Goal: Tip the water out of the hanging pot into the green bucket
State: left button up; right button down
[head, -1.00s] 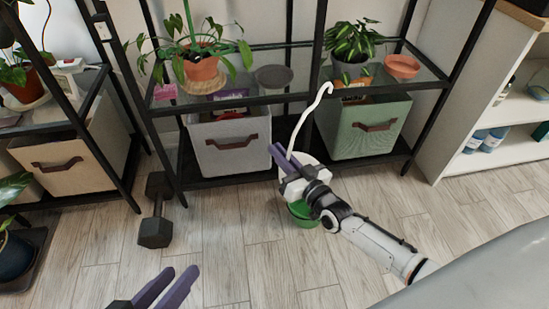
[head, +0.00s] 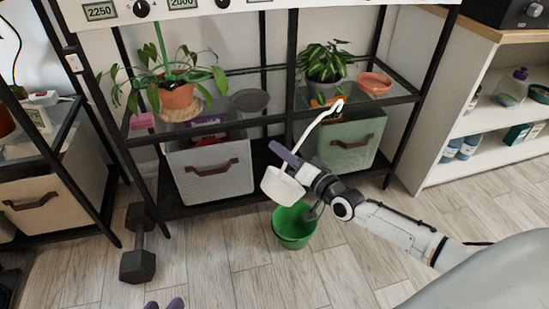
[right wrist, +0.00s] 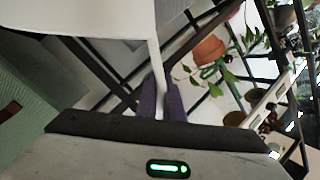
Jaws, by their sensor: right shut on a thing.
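The white hanging pot (head: 282,187) is in the air above the green bucket (head: 295,230), which stands on the floor. The pot is tilted, its white hook hanger (head: 318,118) leaning to the upper right. My right gripper (head: 284,156) is shut on the hanger; the right wrist view shows the white strap (right wrist: 157,62) between its purple fingers (right wrist: 160,98). The pot's wall (right wrist: 75,15) fills the upper left there. No water can be made out.
A black shelf rack (head: 225,200) behind the pot holds plants, a grey bin (head: 210,175) and a green bin (head: 350,140). A dumbbell (head: 137,245) lies on the floor at left. A white shelf unit (head: 465,110) stands at right. The floor around the bucket is clear.

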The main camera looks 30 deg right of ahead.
jog(key=w+d+r+m, duration=0.1)
jog(key=d+m, duration=0.3)
jog(key=d, duration=0.3)
jog(key=shift+w+m, duration=0.2)
jog(key=shift+m, duration=0.2)
jog(key=shift+a, duration=0.15)
dwell(2.1)
